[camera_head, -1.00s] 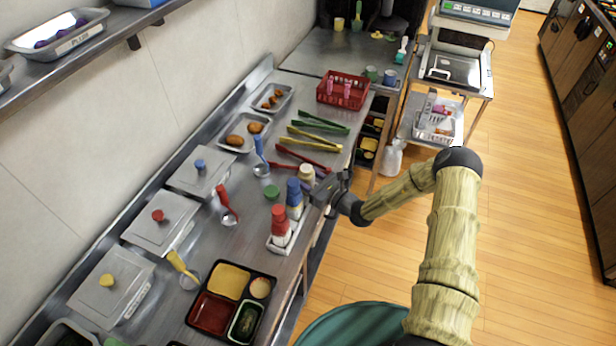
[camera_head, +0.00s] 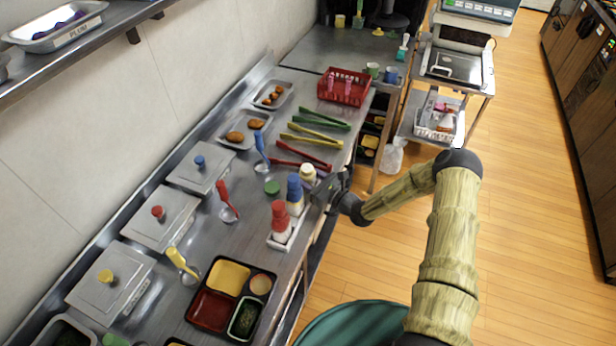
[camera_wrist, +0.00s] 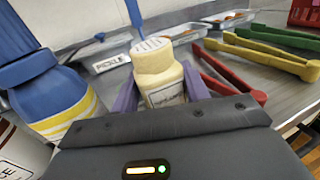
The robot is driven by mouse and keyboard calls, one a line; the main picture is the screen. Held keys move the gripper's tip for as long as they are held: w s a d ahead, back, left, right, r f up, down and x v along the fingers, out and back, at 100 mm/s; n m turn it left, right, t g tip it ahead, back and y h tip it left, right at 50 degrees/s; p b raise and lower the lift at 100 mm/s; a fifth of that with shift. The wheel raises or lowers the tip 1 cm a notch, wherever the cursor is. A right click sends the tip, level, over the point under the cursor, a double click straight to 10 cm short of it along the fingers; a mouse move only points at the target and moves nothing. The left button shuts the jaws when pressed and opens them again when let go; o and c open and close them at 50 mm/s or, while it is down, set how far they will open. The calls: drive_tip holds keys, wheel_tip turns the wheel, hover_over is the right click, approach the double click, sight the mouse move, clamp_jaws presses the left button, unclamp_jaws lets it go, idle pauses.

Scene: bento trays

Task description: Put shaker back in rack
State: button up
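The shaker (camera_head: 308,175), a small bottle with a cream-yellow cap and a pale label, stands at the counter's front edge, just beyond the blue bottle. My gripper (camera_head: 328,189) is beside it, reaching in from the right. In the wrist view, the purple fingers (camera_wrist: 160,90) lie on both sides of the shaker (camera_wrist: 158,62), close to its body; whether they press on it is unclear. Its base is hidden by the gripper housing. The white rack (camera_head: 283,243) holds a red-capped bottle (camera_head: 281,221) and a blue-capped bottle (camera_head: 294,196).
A bento tray (camera_head: 204,331) is at the front. Lidded containers (camera_head: 163,222) line the wall. A red basket (camera_head: 345,88) stands farther back.

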drive_tip(key=o, duration=0.7)
drive_tip(key=shift+c, duration=0.2)
drive_tip(key=shift+s+d, duration=0.1)
drive_tip(key=b+v, duration=0.3)
drive_tip(key=v, duration=1.4)
